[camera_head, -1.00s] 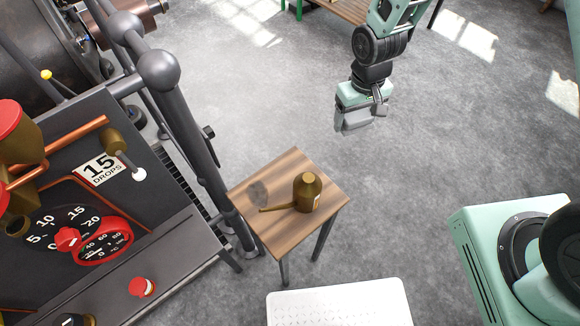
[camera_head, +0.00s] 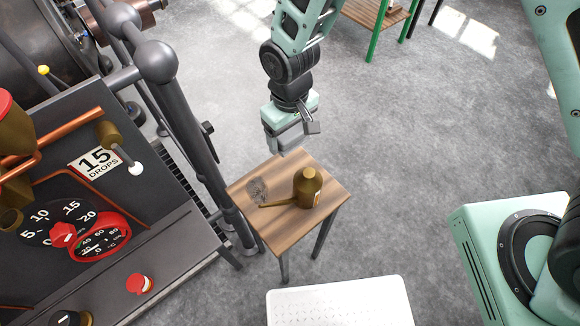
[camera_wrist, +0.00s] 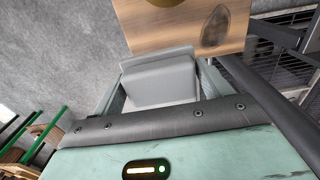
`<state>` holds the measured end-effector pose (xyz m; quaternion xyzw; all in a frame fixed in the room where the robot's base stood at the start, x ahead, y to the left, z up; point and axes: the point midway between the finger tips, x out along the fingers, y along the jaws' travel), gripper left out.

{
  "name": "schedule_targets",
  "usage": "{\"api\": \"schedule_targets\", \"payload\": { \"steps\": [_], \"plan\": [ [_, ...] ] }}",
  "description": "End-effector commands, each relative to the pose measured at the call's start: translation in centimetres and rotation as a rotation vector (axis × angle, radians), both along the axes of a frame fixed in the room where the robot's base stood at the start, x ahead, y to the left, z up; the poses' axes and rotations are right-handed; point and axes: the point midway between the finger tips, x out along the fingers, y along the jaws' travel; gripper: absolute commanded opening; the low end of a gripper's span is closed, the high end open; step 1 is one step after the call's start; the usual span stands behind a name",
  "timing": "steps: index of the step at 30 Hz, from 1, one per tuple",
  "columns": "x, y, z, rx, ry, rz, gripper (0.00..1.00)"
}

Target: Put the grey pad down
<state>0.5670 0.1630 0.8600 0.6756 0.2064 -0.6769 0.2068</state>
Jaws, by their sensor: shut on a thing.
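My gripper (camera_head: 291,138) is shut on the grey pad (camera_head: 282,141) and holds it in the air just behind the far edge of the small wooden table (camera_head: 285,235). In the wrist view the grey pad (camera_wrist: 160,84) sits between the fingers, with the table top (camera_wrist: 160,35) beyond it. A dark oval smudge (camera_head: 257,189) lies on the table's left part; it also shows in the wrist view (camera_wrist: 215,28). The pad's underside is hidden.
A brass oil can (camera_head: 307,190) stands on the table, its spout pointing left beside the smudge. A grey railing (camera_head: 190,130) and a gauge panel (camera_head: 90,215) are at the left. A white perforated board (camera_head: 340,303) is in front.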

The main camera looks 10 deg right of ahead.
Motion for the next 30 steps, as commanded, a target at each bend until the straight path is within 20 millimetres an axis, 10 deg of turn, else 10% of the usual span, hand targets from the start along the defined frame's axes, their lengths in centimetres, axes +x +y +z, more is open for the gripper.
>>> {"api": "schedule_targets", "payload": {
  "steps": [21, 30],
  "plan": [
    [0.0, 0.0, -9.8, -0.001, 0.001, 0.0, 0.52],
    [0.0, 0.0, -10.8, 0.001, -0.002, 0.0, 0.52]
  ]
}}
